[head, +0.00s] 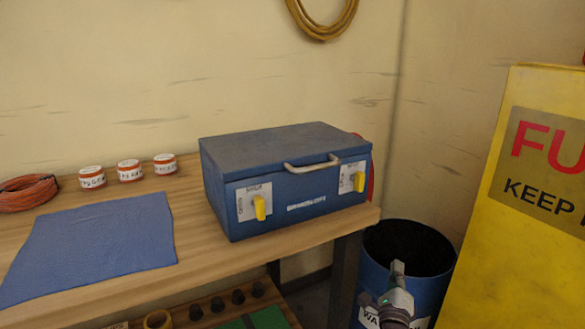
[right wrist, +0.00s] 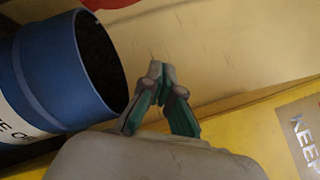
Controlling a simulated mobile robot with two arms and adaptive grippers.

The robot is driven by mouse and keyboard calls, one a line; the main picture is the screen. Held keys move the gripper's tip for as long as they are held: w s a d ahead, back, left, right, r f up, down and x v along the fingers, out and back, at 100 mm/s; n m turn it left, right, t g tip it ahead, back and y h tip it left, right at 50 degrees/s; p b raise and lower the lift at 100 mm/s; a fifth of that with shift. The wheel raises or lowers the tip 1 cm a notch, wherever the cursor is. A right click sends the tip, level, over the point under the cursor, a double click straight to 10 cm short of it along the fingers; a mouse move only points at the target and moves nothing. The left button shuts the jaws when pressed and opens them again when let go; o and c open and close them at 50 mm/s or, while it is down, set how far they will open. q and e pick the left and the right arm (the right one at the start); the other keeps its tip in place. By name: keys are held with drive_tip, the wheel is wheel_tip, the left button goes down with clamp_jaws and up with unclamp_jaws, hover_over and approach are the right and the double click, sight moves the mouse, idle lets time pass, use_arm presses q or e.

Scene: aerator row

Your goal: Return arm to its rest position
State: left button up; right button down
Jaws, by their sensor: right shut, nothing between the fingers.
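My right gripper (head: 397,277) shows at the bottom right of the head view, in front of the blue waste drum. Its fingers are together and hold nothing. In the right wrist view the gripper (right wrist: 158,72) is shut, its fingertips meeting against a background of plain wall. It is clear of the bench and appears apart from the drum's rim. My left gripper is in neither view.
A blue drum (head: 370,240) stands right of the wooden bench (head: 190,215); it also shows in the right wrist view (right wrist: 62,75). A yellow cabinet (head: 490,235) stands close on the right. A blue case (head: 300,205), blue mat (head: 100,245), several small tins and an orange coil (head: 27,192) occupy the bench.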

drive_tip(key=s+a+f+n+g+y, duration=0.5)
drive_tip(key=s+a+f+n+y, duration=0.85)
drive_tip(key=n, duration=0.75)
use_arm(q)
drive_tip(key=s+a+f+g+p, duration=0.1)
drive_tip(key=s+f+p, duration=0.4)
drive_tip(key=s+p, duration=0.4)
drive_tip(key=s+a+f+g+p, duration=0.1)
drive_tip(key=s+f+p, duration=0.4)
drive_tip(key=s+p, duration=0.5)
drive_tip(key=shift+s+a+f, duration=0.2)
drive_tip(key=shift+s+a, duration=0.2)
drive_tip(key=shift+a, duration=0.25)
use_arm(e)
drive_tip(key=s+d+f+n+g+h, duration=0.1)
drive_tip(key=s+d+f+n+g, duration=0.1)
drive_tip(key=s+f, duration=0.6)
drive_tip(key=s+d+f+n+g+h, duration=0.1)
drive_tip(key=s+f+n+g, duration=0.3)
drive_tip(key=s, duration=1.6)
drive_tip(key=s+d+f+n+g+h, duration=0.2)
drive_tip(key=s+f+g, duration=0.4)
drive_tip(key=s+f, duration=0.6)
drive_tip(key=s+n+h, duration=0.1)
drive_tip(key=s+n, duration=0.1)
drive_tip(key=shift+s+d, duration=0.35)
drive_tip(key=shift+s, duration=0.05)
